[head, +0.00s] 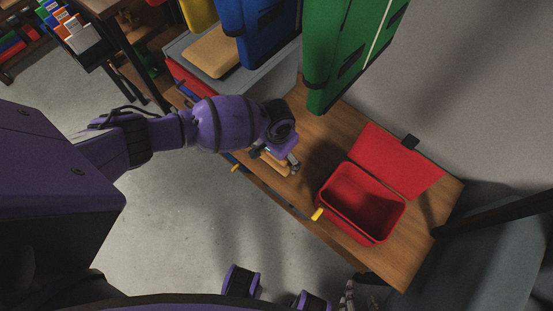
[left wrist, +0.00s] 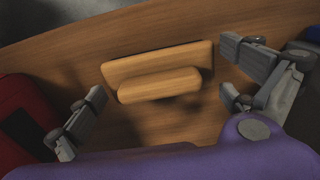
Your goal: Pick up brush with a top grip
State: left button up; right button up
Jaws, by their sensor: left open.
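The brush (left wrist: 156,62) is a wooden block with a rounded handle on top, lying on the wooden bench in the left wrist view. In the head view the brush (head: 270,163) shows only in part beneath my left gripper (head: 275,157). My left gripper is open above the brush, with its fingers apart on either side of it in the left wrist view. No finger appears to touch the brush. My right gripper (head: 351,296) shows only in part at the bottom edge of the head view, and its jaws are unclear.
An open red box (head: 372,232) with its lid folded back stands on the bench (head: 410,262), right of the brush. A green case (head: 345,55) and a blue case (head: 262,35) rise behind. A grey container (head: 190,52) is at the back left. Grey floor lies in front.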

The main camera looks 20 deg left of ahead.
pick_arm(q)
jog(key=c, duration=1.3)
jog(key=shift+r, duration=0.1)
jog(key=shift+r, duration=0.55)
jog(key=s+r+p, duration=0.1)
jog(key=s+r, duration=0.3)
jog(key=s+d+r+p, duration=0.1)
jog(key=s+r, duration=0.3)
jog(key=s, duration=0.1)
jog(key=s+r+p, duration=0.2)
jog(key=s+r, duration=0.1)
jog(key=s, duration=0.2)
jog(key=shift+d+r, duration=0.15)
jog(key=shift+r, duration=0.25)
